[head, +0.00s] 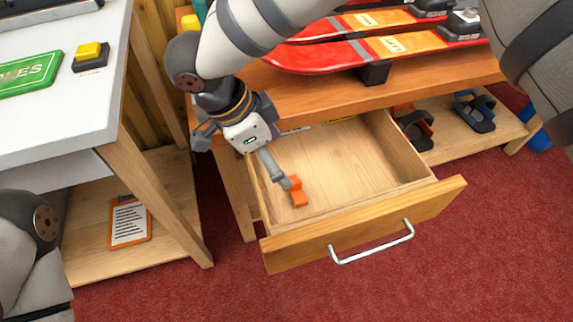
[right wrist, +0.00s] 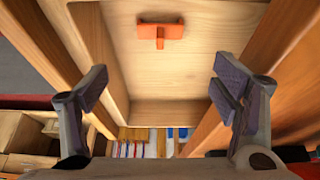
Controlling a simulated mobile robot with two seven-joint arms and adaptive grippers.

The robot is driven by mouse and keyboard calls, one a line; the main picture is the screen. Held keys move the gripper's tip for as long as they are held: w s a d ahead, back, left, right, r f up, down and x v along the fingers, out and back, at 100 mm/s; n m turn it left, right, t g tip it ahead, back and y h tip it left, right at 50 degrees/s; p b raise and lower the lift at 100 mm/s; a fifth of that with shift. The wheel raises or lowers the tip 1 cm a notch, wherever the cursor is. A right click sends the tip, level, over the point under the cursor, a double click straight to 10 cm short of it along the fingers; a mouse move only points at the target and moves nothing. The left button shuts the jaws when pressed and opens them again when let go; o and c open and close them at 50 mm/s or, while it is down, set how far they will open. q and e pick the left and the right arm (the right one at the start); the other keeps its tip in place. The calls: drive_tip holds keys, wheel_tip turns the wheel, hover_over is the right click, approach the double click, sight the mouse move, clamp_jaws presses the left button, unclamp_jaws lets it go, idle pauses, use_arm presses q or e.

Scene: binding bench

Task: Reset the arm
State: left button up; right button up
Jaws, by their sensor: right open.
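My right gripper (head: 237,128) is open, with its fingers spread wide, above the left rear part of an open wooden drawer (head: 362,228). In the right wrist view nothing is between the fingers of the right gripper (right wrist: 160,95). An orange T-shaped piece (head: 298,191) lies in the drawer, with a grey shaft beside it in the head view. The orange piece also shows in the right wrist view (right wrist: 160,32), beyond the fingertips and apart from them. My left gripper is out of view; only part of my left arm shows at lower left.
Red and orange skis (head: 390,45) lie on the wooden bench top (head: 290,92) above the drawer. A white table (head: 60,110) stands at left with a green sign (head: 28,76) and a yellow-topped block (head: 90,56). Red carpet (head: 400,285) is clear in front.

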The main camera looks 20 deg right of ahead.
drive_tip(key=shift+a+r, duration=0.15)
drive_tip(key=shift+r, duration=0.1)
